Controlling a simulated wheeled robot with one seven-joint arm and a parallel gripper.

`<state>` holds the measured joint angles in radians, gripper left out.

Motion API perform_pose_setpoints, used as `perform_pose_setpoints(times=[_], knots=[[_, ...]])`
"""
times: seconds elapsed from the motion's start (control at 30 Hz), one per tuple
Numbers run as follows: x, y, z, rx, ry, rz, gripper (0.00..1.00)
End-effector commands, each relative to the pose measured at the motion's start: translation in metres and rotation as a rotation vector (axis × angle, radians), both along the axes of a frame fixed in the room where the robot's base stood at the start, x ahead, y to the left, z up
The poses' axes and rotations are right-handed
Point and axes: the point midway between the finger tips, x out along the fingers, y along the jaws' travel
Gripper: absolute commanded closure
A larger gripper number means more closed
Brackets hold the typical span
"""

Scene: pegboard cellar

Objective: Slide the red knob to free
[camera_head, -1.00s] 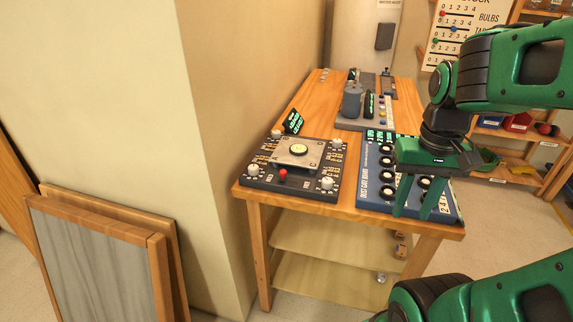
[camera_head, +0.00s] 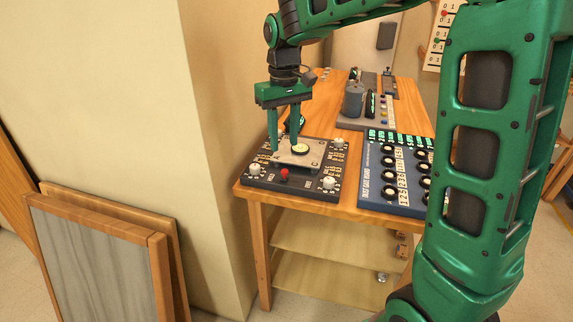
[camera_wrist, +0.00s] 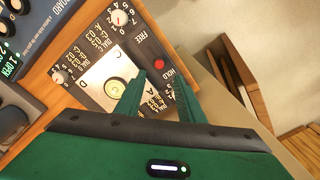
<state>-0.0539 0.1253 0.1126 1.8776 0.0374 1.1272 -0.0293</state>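The red knob (camera_head: 285,174) stands at the front edge of a dark control panel (camera_head: 262,186) on the wooden table. In the wrist view the red knob (camera_wrist: 159,64) sits by the HOLD label, with the FREE label farther up that edge. My gripper (camera_head: 283,149) is over the panel's left rear part, pointing down, open and empty. In the wrist view the knob appears between the lines of my two fingers (camera_wrist: 161,70), beyond their tips and apart from them.
A blue board with black knobs (camera_head: 405,209) lies to the right. A wall is close on the left.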

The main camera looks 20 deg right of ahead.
Motion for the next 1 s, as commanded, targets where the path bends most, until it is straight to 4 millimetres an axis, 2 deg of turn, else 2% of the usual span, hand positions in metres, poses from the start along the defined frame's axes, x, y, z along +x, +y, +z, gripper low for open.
perform_pose_setpoints(times=[0.3, 0.5, 0.7, 0.93, 0.97, 1.0], knots=[[-0.001, -0.002, -0.056, 0.0, 0.003, -0.004, 0.65], [-0.001, -0.003, -0.08, 0.0, 0.001, -0.005, 0.65], [-0.001, -0.003, -0.089, 0.0, -0.001, -0.005, 0.65], [-0.001, -0.003, -0.089, 0.0, -0.001, -0.005, 0.65], [-0.001, -0.003, -0.089, 0.0, -0.001, -0.005, 0.7], [-0.001, -0.003, -0.089, 0.0, -0.001, -0.005, 0.79]])
